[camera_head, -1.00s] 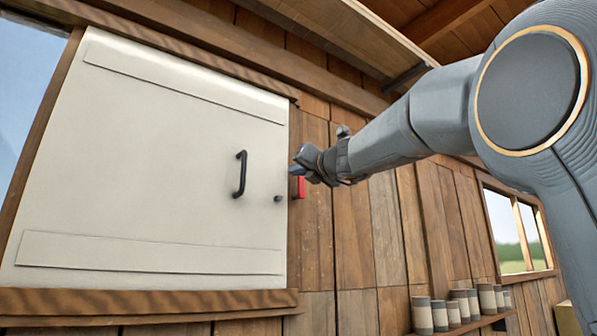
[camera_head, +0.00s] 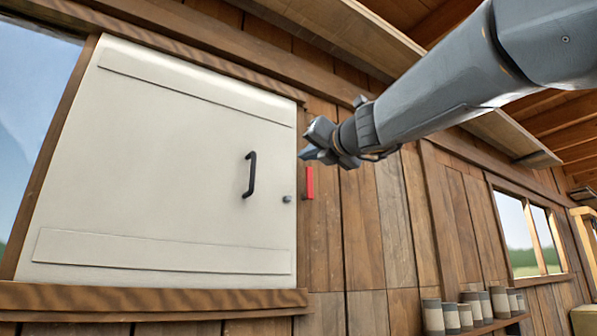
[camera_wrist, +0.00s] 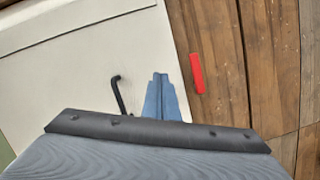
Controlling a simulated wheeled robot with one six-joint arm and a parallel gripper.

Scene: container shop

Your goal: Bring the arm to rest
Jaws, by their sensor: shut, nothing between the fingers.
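My gripper (camera_head: 308,154) is shut and empty. In the head view it is in the air in front of the plank wall, near the right edge of a large white panel (camera_head: 165,160). In the wrist view its closed fingers (camera_wrist: 161,98) show between a black handle (camera_wrist: 120,95) and a red bar (camera_wrist: 197,73). The arm reaches in from the upper right of the head view. The gripper appears apart from the panel, its handle and the wall.
Several cans (camera_head: 466,312) stand on a low shelf at the right. A window (camera_head: 528,238) is at the right.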

